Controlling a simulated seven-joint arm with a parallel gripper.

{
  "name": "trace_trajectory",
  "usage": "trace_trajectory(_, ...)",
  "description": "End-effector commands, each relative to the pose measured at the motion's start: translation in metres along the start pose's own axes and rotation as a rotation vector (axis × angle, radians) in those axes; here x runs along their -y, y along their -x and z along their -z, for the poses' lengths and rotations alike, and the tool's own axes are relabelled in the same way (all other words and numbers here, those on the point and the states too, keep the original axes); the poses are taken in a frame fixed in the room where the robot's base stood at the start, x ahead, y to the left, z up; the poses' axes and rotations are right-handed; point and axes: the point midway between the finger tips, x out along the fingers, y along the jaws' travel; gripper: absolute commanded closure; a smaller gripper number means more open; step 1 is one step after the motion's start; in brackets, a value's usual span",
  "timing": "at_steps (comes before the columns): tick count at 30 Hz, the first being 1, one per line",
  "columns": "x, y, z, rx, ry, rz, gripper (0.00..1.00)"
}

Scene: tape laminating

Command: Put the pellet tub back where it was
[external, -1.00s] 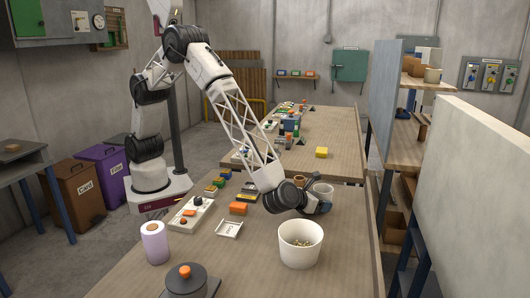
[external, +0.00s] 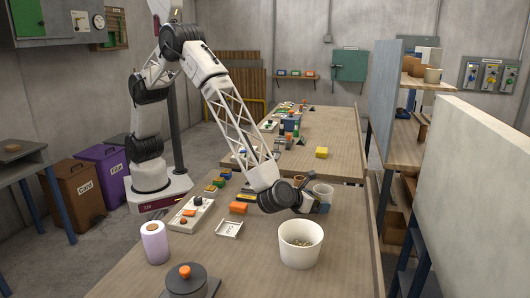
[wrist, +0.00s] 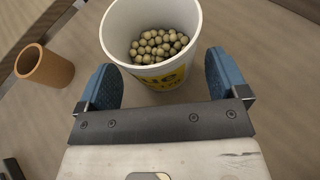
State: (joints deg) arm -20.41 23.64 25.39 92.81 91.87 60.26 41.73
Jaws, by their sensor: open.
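The pellet tub (wrist: 152,45) is white with a yellow label and holds many beige pellets. It stands upright on the wooden bench, and in the external view it shows as the white tub (external: 323,191) just beyond my gripper (external: 318,207). In the wrist view my gripper (wrist: 160,75) is open, with its blue fingers spread left and right of the tub's near side. I cannot tell whether either finger touches it. The tub's lower part is partly hidden by the gripper in the external view.
A brown cup (wrist: 45,67) stands left of the tub. A larger white bucket (external: 300,246) with some pellets stands in front of my gripper. A lilac cylinder (external: 155,243), a dark orange-knobbed object (external: 186,279) and a small white tray (external: 229,229) are also on the bench.

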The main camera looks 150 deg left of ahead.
Motion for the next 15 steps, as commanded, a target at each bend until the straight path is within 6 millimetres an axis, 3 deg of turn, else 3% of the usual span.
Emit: trace_trajectory(15,0.001,0.08,0.0,0.0,0.0,0.003,0.08)
